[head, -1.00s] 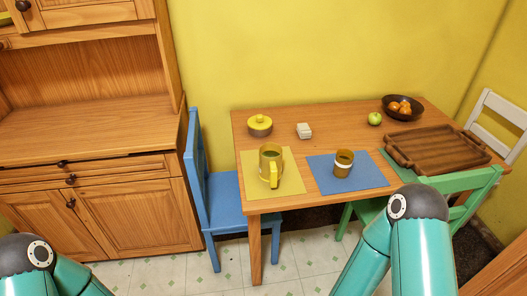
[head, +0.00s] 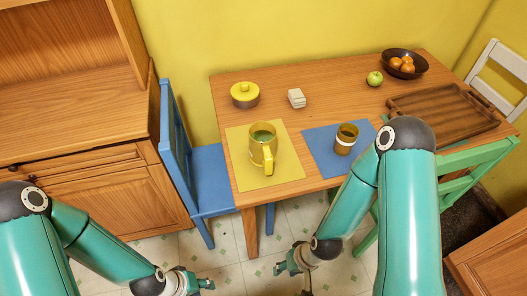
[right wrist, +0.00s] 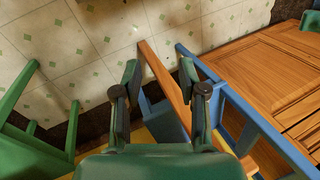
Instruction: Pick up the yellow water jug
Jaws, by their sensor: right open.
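The yellow water jug (head: 262,150) stands upright on a yellow placemat (head: 245,174) near the table's left front corner. It is see-through amber with a bright yellow handle facing the front, and its inside looks green. My right gripper (head: 281,268) is below and in front of the table edge, apart from the jug. In the right wrist view, my right gripper (right wrist: 159,78) is open with nothing between its fingers. My left gripper (head: 203,284) is low at the bottom of the head view, left of the right one; its finger opening is unclear.
A blue chair (head: 211,176) stands left, a green chair (head: 477,167) front right.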

